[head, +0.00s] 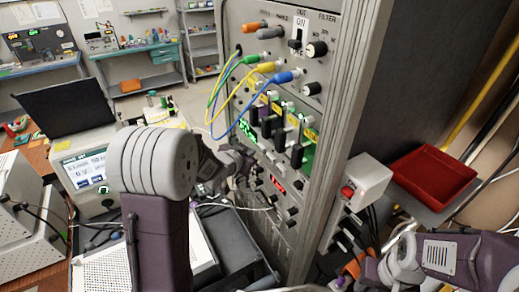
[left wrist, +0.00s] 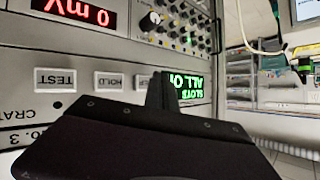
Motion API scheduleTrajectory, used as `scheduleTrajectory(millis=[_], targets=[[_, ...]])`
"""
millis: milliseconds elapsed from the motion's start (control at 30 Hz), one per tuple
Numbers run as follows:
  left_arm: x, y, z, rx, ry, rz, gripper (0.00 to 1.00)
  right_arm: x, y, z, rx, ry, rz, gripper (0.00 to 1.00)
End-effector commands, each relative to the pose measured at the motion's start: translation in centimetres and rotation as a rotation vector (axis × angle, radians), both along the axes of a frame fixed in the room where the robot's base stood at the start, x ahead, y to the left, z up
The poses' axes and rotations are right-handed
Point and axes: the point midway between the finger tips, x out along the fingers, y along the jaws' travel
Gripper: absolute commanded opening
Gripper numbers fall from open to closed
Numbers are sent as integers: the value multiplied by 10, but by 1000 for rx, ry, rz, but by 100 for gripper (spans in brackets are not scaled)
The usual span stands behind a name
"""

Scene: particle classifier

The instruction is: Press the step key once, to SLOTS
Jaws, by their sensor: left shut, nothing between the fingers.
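My left gripper (head: 238,163) is shut and empty, close to the front of the grey instrument rack (head: 332,120). In the left wrist view its closed fingers (left wrist: 160,92) stand before a row of pale keys, TEST (left wrist: 56,79), HOLD (left wrist: 109,81) and a third key (left wrist: 145,82). The fingers partly cover the third key, so its label is not readable. I cannot tell whether they touch it. A green display (left wrist: 189,87), upside down here, seems to read SLOTS and ALL O with the rest hidden. My right arm is at the lower right; its fingers cannot be made out.
Yellow, green and blue cables (head: 214,97) loop out from the rack above my left gripper. A red tray (head: 433,178) and a pale box with a red button (head: 357,183) lie to the right. A bench with a lit instrument (head: 86,170) stands left.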

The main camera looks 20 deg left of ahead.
Motion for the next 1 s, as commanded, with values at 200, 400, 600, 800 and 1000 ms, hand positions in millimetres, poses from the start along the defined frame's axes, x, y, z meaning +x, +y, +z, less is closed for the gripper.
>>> scheduleTrajectory(millis=[200, 400, 600, 800, 1000], targets=[[-8, 9, 2, 1, -1, 2, 0, 0, 0, 5, 0, 0, 0, 44], [-24, 22, 2, 1, -1, 2, 0, 0, 0, 11, 0, 0, 0, 44], [-36, 32, 1, 1, -1, 2, 0, 0, 0, 15, 0, 0, 0, 44], [-37, 33, 0, 1, 0, 0, 0, 0, 0, 14, 0, 0, 0, 44], [-37, 33, 0, 1, 0, 0, 0, 0, 0, 14, 0, 0, 0, 44]])
